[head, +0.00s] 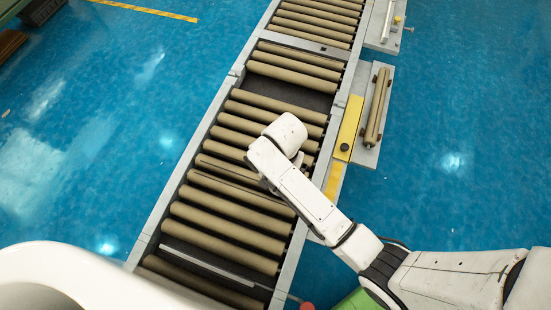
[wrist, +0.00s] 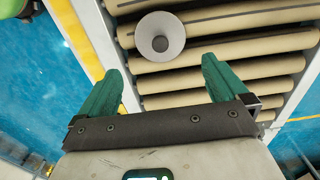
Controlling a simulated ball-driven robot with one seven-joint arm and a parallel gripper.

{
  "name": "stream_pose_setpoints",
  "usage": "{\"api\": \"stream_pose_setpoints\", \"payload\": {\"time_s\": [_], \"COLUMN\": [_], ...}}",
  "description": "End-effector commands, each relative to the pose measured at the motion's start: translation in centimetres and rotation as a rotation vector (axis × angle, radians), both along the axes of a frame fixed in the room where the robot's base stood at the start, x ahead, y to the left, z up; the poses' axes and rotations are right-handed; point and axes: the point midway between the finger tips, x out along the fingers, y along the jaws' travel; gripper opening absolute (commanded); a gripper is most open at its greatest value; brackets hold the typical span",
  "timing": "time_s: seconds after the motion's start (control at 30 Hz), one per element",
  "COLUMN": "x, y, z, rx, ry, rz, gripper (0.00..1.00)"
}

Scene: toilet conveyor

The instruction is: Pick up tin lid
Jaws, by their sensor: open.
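The tin lid (wrist: 160,37), a round grey disc with a darker round centre, rests on the tan conveyor rollers in the wrist view. My gripper (wrist: 160,67) is open, with its two green fingers wide apart and nothing between them. The lid lies beyond the fingertips, roughly centred between them. I cannot tell how high the fingers are above the rollers. In the head view my white arm reaches over the conveyor, and the lid and my fingers are hidden there.
The roller conveyor (head: 228,219) runs diagonally between grey side rails, with dark gaps between some rollers. A yellow plate (head: 348,128) and a side bracket with a roller (head: 376,107) stand on its right. Blue floor (head: 75,140) lies open on both sides.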

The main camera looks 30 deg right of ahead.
Motion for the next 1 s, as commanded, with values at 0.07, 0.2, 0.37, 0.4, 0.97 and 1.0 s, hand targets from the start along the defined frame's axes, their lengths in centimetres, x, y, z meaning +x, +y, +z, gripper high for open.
{"api": "stream_pose_setpoints", "payload": {"time_s": [0.07,0.2,0.37,0.4,0.97,1.0], "x": [-0.1,-0.1,-0.1,-0.1,0.1,0.1], "y": [0.0,0.0,0.0,0.0,0.0,0.0], "z": [-1.4,-3.5,-4.9,-5.1,-10.3,-10.3], "rx": [0.000,0.000,0.000,0.000,-0.001,-0.001], "ry": [0.004,0.004,0.001,0.002,0.001,0.001], "rz": [-0.001,0.000,0.000,0.001,0.001,0.001], "gripper": [1.00,1.00,1.00,1.00,1.00,1.00]}}
